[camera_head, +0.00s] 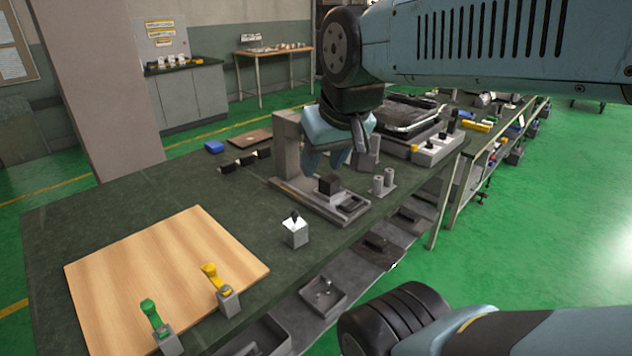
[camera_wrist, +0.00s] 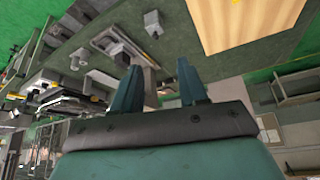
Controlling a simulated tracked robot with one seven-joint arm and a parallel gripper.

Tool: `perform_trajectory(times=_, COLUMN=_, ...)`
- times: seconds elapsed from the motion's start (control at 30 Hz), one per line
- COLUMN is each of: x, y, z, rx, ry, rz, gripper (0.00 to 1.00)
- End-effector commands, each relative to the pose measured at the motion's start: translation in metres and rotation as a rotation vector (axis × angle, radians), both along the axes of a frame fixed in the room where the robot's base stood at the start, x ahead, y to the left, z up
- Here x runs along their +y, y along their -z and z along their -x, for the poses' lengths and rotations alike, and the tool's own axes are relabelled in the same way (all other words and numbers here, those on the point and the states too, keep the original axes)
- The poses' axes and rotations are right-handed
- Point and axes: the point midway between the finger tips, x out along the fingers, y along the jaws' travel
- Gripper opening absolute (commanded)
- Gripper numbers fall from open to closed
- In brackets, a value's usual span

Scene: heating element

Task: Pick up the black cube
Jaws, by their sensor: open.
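A black cube (camera_head: 329,185) sits on the grey fixture (camera_head: 292,187) on the dark green workbench. My gripper (camera_head: 328,161) hangs just above and behind this cube in the head view, with its blue-green fingers apart and nothing seen between them. In the wrist view my gripper (camera_wrist: 158,72) also shows spread, with bench and fixture beyond it. A row of small dark blocks (camera_head: 247,161) lies on the bench to the left of the fixture.
The fixture's upright post (camera_head: 287,138) stands close beside my gripper. A grey block with a dark top (camera_head: 295,232) and a wooden board (camera_head: 160,265) are nearer.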

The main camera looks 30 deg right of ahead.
Motion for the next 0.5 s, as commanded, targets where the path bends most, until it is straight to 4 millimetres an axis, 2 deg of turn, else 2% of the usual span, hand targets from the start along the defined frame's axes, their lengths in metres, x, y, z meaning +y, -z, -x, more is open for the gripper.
perform_trajectory(times=0.03, x=0.0, y=0.0, z=0.0, rx=0.0, ry=0.0, rz=0.0, gripper=0.43)
perform_trajectory(times=0.23, x=0.001, y=0.006, z=-0.003, rx=0.036, ry=0.021, rz=-0.032, gripper=0.62)
perform_trajectory(times=0.5, x=0.022, y=0.041, z=-0.024, rx=0.259, ry=0.175, rz=-0.263, gripper=0.86)
